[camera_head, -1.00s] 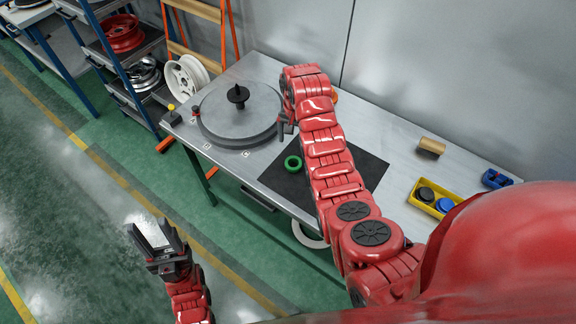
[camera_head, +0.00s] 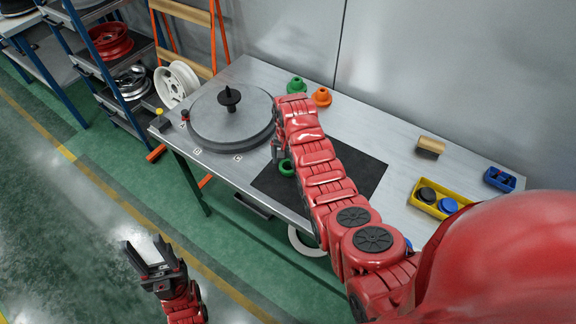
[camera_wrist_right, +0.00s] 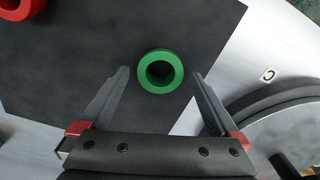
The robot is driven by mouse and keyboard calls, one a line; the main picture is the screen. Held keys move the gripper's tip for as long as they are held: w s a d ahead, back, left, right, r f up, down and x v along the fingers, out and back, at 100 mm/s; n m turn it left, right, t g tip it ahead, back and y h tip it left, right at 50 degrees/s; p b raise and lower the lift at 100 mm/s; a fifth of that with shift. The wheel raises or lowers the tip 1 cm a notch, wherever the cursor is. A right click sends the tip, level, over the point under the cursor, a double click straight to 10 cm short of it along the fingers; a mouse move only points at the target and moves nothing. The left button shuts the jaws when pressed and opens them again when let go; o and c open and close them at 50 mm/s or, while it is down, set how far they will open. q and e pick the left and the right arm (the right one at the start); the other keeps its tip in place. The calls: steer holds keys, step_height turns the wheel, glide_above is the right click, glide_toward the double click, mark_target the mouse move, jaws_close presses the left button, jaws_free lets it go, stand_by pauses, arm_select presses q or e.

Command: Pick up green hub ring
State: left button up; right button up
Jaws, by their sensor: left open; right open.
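The green hub ring (camera_head: 286,167) lies flat on the black mat (camera_head: 262,184), partly hidden by my right arm in the head view. In the right wrist view the whole green ring (camera_wrist_right: 146,73) shows, with its dark hole. My right gripper (camera_wrist_right: 160,80) is open and empty, with its fingertips on either side of the ring in that view. Whether they are level with it or above it I cannot tell. In the head view my right gripper (camera_head: 278,152) is partly hidden. My left gripper (camera_head: 150,256) is open and empty, over the floor.
A round grey turntable (camera_head: 210,125) with a black spindle stands left of the mat. A green stepped piece (camera_head: 297,86) and an orange one (camera_head: 321,97) stand behind my right arm. A red ring (camera_wrist_right: 20,8) shows in the wrist view. A yellow tray (camera_head: 413,197) is at right.

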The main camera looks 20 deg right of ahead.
steer(key=shift+f+p, duration=0.3)
steer(key=shift+f, duration=1)
steer(key=c, duration=1.2)
steer(key=shift+r, duration=0.2)
